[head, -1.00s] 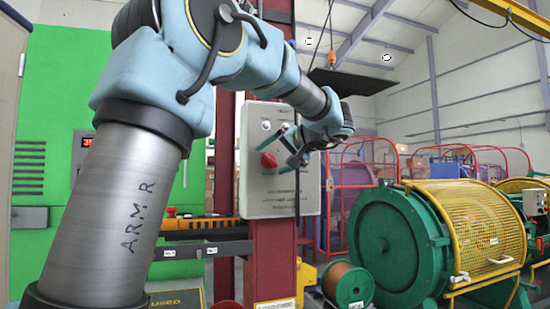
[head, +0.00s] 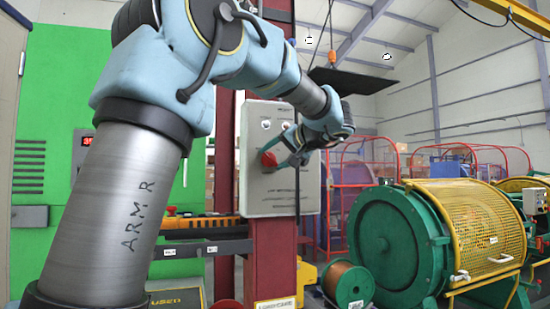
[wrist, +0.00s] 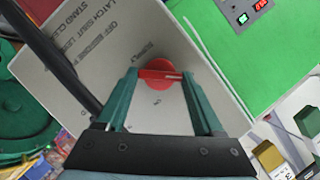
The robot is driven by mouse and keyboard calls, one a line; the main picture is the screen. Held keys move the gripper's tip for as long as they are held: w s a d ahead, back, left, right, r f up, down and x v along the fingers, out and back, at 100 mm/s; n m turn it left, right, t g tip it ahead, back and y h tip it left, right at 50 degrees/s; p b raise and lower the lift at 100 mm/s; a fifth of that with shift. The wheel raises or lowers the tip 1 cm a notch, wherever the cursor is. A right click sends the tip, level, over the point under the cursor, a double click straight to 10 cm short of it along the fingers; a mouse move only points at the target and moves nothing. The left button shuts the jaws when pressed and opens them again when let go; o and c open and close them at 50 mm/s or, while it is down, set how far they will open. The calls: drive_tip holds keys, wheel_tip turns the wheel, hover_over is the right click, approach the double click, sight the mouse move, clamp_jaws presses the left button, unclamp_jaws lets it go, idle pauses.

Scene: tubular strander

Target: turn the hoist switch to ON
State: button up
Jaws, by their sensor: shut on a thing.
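The hoist switch is a red rotary knob (head: 268,160) on the front of a grey box (head: 258,195) fixed to a red column. My gripper (wrist: 160,76) is shut on the knob's red grip bar (wrist: 158,74), with one green finger on each side of it. The bar lies across the gap between the fingertips and carries a pale line. The knob's round red base (wrist: 158,84) shows below the bar. In the head view my gripper (head: 284,156) reaches the knob from the right and hides part of the box.
A green drum machine with a yellow mesh guard (head: 470,225) and a cable reel (head: 348,285) stand to the right.

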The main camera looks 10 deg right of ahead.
drive_tip(key=shift+f, duration=0.1)
drive_tip(key=m+b, duration=0.1)
drive_tip(key=m+y+b, duration=0.1)
drive_tip(key=shift+d+f+m+t+y+b, duration=0.15)
drive_tip(key=shift+f+m+t+y+b, duration=0.15)
drive_tip(key=shift+m+b, duration=0.1)
drive_tip(key=m+b, duration=0.1)
drive_tip(key=m, duration=0.1)
drive_tip(key=m+t+y+b, duration=0.1)
drive_tip(key=m+b, duration=0.1)
drive_tip(key=shift+f+m+t, duration=0.15)
drive_tip(key=shift+m+t, duration=0.15)
drive_tip(key=shift+m, duration=0.1)
drive_tip(key=m+b, duration=0.1)
drive_tip(key=m, duration=0.1)
drive_tip(key=m+t+b, duration=0.1)
drive_tip(key=m, duration=0.1)
drive_tip(key=shift+f+m+t+y, duration=0.2)
drive_tip(key=shift+m+t+y, duration=0.1)
drive_tip(key=shift+m+t+b, duration=1)
drive_tip(key=shift+m+b, duration=0.1)
drive_tip(key=shift+m, duration=1.3)
drive_tip(key=shift+h, duration=0.5)
drive_tip(key=o, duration=1.4)
drive_tip(key=shift+s, duration=0.15)
